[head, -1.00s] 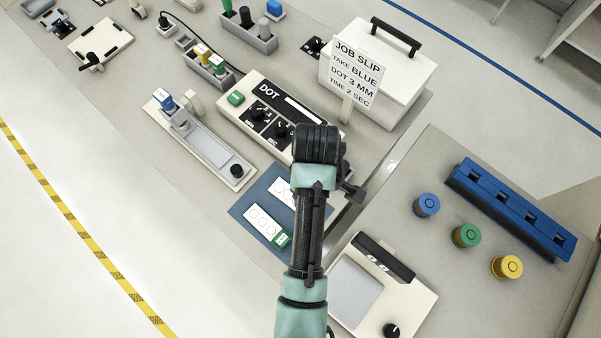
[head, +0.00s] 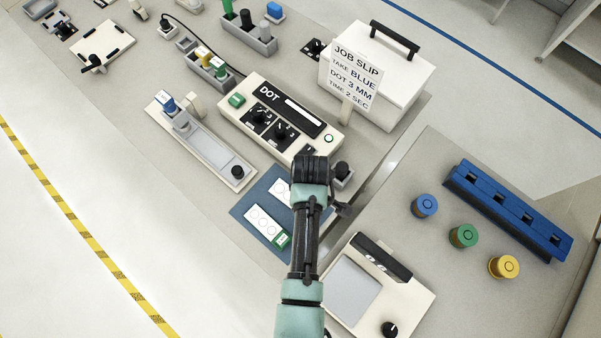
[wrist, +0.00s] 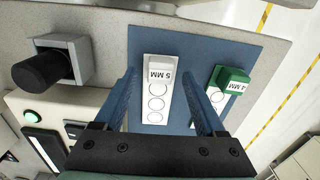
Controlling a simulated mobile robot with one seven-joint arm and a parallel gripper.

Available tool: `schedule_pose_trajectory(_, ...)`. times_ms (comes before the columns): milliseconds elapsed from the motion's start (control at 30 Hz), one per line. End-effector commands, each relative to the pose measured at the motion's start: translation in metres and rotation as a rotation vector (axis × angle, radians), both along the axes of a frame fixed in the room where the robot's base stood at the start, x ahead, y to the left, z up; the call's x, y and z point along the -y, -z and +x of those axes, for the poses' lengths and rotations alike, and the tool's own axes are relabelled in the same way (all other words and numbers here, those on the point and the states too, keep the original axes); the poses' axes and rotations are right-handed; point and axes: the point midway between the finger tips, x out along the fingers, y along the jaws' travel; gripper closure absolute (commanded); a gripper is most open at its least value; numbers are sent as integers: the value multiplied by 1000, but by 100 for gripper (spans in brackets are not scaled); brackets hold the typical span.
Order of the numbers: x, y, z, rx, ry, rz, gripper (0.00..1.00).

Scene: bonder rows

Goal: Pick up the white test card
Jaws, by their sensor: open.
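The white test card (wrist: 157,95), with a white tab that seems to read 5 MM and printed circles, lies on a blue mat (wrist: 195,45). In the head view the same card (head: 279,190) is partly hidden by my arm. My gripper (wrist: 161,76) is open and empty, with one blue finger on each side of this card in the wrist view. I cannot tell how high the fingertips are above the mat. A second card with a green tab (wrist: 232,82), marked 4 MM, lies on the mat close beside the right finger. It also shows in the head view (head: 264,227).
The DOT control box (head: 250,107) stands behind the mat, and a small block with a black knob (wrist: 50,67) is nearby. A slide fixture (head: 203,145) lies to the left. A scale-like device (head: 352,290) stands at front right. A job slip (head: 355,72) stands farther back.

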Motion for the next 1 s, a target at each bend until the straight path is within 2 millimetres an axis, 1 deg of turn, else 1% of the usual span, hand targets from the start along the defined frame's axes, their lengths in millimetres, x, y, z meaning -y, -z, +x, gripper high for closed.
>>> schedule_pose_trajectory(33,0,0,0,0,0,0,28)
schedule_pose_trajectory(67,0,0,0,0,0,0,33)
schedule_pose_trajectory(100,0,0,0,0,0,0,40)
schedule_pose_trajectory(167,0,0,0,0,0,0,51)
schedule_pose_trajectory(200,0,0,0,0,0,0,58)
schedule_pose_trajectory(267,0,0,0,0,0,0,69)
schedule_pose_trajectory(300,0,0,0,0,0,0,76)
schedule_pose_trajectory(433,0,0,0,0,0,0,100)
schedule_pose_trajectory(767,0,-2,0,0,0,0,100)
schedule_pose_trajectory(867,0,-8,1,2,0,0,100)
schedule_pose_trajectory(1000,0,-27,1,5,0,0,100)
